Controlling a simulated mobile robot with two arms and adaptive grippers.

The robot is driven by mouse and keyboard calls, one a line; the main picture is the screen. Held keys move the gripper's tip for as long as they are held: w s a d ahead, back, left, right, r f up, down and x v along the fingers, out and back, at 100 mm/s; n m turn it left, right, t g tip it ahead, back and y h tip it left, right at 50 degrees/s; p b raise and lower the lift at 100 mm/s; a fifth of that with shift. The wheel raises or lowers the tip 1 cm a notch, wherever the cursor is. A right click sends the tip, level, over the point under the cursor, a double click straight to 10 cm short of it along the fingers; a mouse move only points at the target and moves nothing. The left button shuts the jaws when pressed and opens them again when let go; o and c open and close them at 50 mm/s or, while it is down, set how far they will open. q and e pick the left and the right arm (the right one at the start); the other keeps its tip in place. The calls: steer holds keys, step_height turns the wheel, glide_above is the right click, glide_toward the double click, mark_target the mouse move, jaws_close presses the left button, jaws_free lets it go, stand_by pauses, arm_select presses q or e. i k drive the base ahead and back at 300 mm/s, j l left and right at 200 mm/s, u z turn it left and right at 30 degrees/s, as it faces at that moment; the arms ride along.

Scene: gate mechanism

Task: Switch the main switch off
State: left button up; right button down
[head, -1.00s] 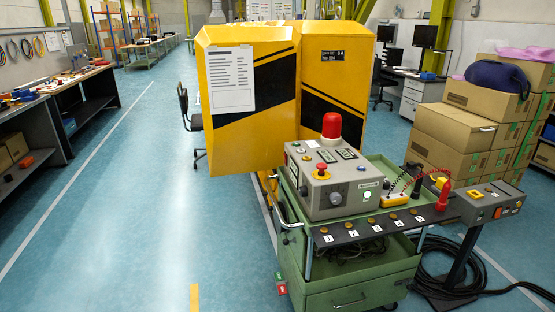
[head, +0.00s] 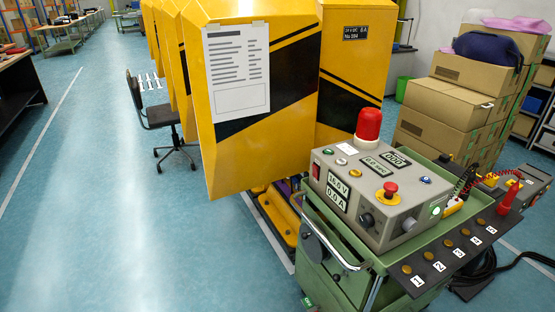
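A grey control box (head: 375,195) sits on a green cart (head: 345,260) right of centre. On its left end is a red rocker-like switch (head: 316,171). A red mushroom button (head: 390,188) on a yellow base is on top. A small green label (head: 308,302), apparently reading ON, is low on the cart's left side. I cannot tell which control is the main switch. Neither of my grippers is in view.
Yellow cabinets (head: 290,85) with black stripes stand behind the cart. A red beacon (head: 368,124) is on the box. Numbered buttons line a dark panel (head: 450,250) at the right. Cardboard boxes (head: 450,105) and cables lie beyond. The blue floor at left is clear.

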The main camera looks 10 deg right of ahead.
mark_target(314, 169)
steer(key=i+j, duration=0.55)
steer(key=j, duration=0.3)
steer(key=i+j+z, duration=0.1)
steer(key=i+j, duration=0.2)
steer(key=j, duration=0.1)
